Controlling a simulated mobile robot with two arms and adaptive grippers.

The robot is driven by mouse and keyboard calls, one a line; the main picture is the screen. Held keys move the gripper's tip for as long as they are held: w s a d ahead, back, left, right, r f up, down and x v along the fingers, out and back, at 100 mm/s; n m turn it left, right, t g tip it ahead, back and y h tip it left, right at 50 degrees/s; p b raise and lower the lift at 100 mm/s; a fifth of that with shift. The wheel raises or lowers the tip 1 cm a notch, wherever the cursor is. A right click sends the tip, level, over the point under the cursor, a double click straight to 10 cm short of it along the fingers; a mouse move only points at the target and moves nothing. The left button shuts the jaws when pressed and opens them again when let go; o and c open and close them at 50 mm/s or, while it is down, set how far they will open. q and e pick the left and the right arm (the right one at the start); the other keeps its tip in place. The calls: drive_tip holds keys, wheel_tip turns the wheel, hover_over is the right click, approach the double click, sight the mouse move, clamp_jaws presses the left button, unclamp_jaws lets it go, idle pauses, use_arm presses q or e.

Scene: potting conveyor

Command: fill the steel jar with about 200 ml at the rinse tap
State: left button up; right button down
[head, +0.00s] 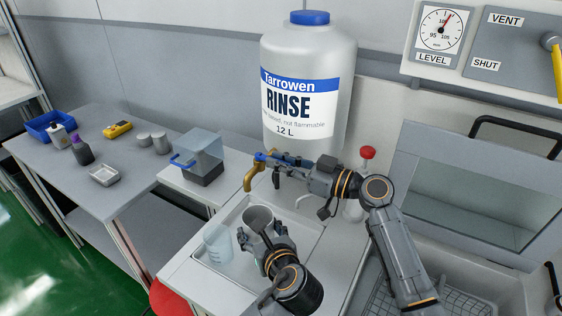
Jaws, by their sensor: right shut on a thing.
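The steel jar (258,213) is a grey open cylinder, upright below the brass rinse tap (254,174), over the pale sink tray (232,217). My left gripper (256,233) is at its near side with fingers at both sides, closed on it. My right gripper (285,163) reaches in from the right and is shut on the tap's blue lever (262,156). The tap sits below the large Tarrowen rinse tank (302,160). I cannot see any liquid stream, nor the level in the jar.
A clear beaker (217,244) stands left of the jar, close to my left gripper. A red-capped bottle (367,153) is behind my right arm.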

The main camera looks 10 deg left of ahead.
drive_tip(key=shift+s+a+f+m+t+h, duration=0.1)
drive_tip(key=shift+s+a+m+t+h, duration=0.2)
drive_tip(key=shift+m+t+h, duration=0.55)
drive_tip(key=shift+s+a+f+m+t+h, duration=0.15)
drive_tip(key=shift+s+m+t+h, duration=0.45)
drive_tip(key=shift+t, duration=0.55)
drive_tip(key=shift+s+a+m+t+h, duration=0.25)
drive_tip(key=shift+m+t+h, duration=0.3)
drive_tip(key=shift+m+t, duration=0.4)
drive_tip(key=shift+w, duration=0.1)
drive_tip(key=c, duration=1.3)
unclamp_jaws()
drive_tip(key=shift+t, duration=0.25)
drive_tip(key=shift+r, duration=0.15)
